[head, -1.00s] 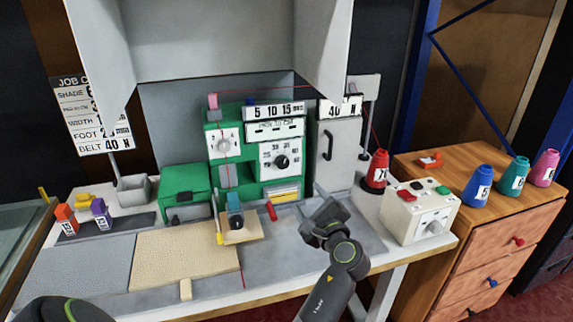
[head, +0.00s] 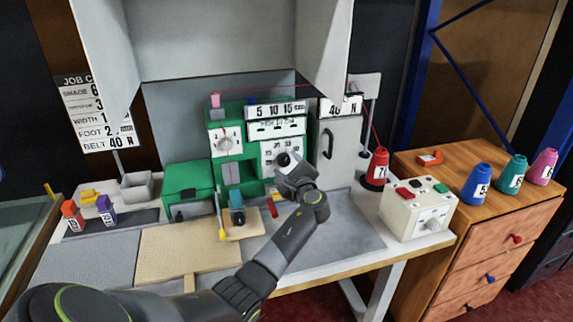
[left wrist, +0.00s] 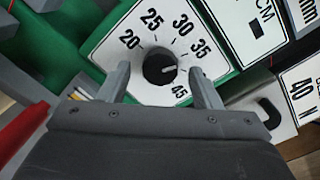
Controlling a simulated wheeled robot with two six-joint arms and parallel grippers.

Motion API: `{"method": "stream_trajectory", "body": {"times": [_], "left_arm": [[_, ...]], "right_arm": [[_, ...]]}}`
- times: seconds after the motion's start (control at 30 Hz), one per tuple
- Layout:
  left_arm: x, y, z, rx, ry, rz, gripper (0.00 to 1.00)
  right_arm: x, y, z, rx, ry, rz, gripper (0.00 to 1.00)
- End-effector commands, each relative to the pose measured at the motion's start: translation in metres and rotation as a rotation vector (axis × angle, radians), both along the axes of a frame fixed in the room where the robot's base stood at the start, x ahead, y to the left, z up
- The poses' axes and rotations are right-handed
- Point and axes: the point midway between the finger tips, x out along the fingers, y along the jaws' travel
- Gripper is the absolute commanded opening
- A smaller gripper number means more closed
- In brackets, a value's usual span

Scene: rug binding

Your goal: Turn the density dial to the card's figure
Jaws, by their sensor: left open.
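The density dial is a black knob (left wrist: 160,68) on a white plate (left wrist: 127,68) marked with figures from 20 to 45. Its pale mark points right, between 35 and 45, toward the right finger, which covers that part of the scale. My left gripper (head: 287,162) is open in front of the dial. In the left wrist view its fingers stand either side of the knob, with gaps showing. In the head view the gripper hides part of the plate. The job card (head: 92,112) hangs at the left; its density figure seems to start with 3, the rest hidden by the grey hood.
The green machine (head: 188,182) carries another white dial (head: 226,139) up left of the density dial. A grey cabinet (head: 345,145) stands to its right. A red cone (head: 377,168) and a white control box (head: 418,210) are further right.

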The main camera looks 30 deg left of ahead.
Motion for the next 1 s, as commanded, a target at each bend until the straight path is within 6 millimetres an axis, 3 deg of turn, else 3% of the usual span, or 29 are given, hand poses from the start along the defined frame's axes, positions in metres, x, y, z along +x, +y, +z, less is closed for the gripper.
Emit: {"method": "stream_trajectory", "body": {"times": [0.43,0.77,1.0], "left_arm": [[0.0050,0.0076,0.0001,0.000,0.000,0.001,0.58],[0.0048,0.0074,0.0001,0.000,0.000,0.001,0.15],[0.0048,0.0074,-0.0006,-0.014,-0.017,0.001,0.14]], "right_arm": [[0.0008,-0.0067,0.0009,-0.008,-0.001,0.003,0.36],[0.0009,-0.0089,0.0011,-0.012,-0.001,0.004,0.36],[0.0010,-0.0088,-0.0015,-0.011,-0.001,0.004,0.36]]}}
